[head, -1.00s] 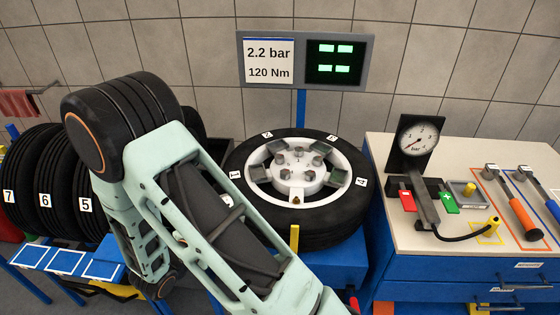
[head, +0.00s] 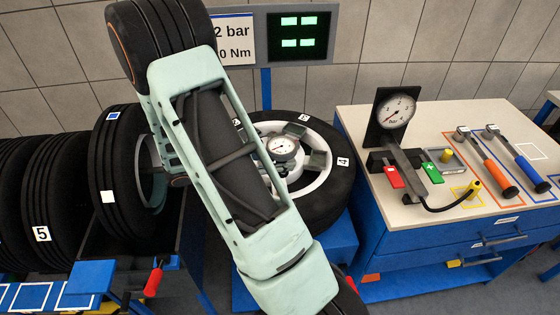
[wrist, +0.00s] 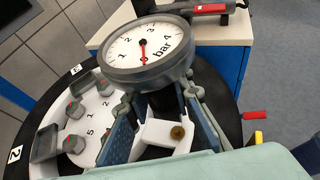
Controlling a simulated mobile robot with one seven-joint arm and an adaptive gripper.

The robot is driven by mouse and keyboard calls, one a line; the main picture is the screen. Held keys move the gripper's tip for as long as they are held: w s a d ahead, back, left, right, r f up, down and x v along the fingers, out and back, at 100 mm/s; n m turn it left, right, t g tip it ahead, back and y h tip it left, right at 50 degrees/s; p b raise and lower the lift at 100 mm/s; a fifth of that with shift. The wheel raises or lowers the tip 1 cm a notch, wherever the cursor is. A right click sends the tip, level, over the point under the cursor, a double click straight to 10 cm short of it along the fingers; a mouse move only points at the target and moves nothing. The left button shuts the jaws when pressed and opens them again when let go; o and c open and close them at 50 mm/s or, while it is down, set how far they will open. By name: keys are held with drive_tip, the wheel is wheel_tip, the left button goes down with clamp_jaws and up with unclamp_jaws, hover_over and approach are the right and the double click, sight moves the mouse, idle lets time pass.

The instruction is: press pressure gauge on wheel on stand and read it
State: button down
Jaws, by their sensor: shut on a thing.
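My gripper (wrist: 160,115) is shut on a round pressure gauge (wrist: 148,45) with a white dial, a red needle and "bar" lettering. I cannot tell the exact reading. The gauge also shows in the head view (head: 282,149), over the rim of the wheel on the stand (head: 322,196). In the wrist view a white block with a brass valve end (wrist: 178,132) shows between my blue fingers, just below the gauge. I cannot tell whether the gauge touches the valve. My arm hides the wheel's left part and my fingers in the head view.
A workbench (head: 440,110) stands right of the wheel. It carries a pump with its own dial gauge (head: 396,111), red and green pedals and two torque wrenches (head: 491,162). Several tyres (head: 50,200) stand at the left. A sign and green display (head: 304,36) are behind.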

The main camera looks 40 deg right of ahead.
sight(281, 177)
drive_tip(key=shift+f+b, duration=2.15)
drive_tip(key=shift+f, duration=0.9)
drive_tip(key=shift+a+f+b, duration=0.1)
drive_tip(key=shift+f+b, duration=0.3)
drive_tip(key=shift+f, duration=0.1)
drive_tip(key=shift+r+p, duration=2.2)
drive_tip(key=shift+r, duration=0.85)
drive_tip(key=shift+w, duration=0.1)
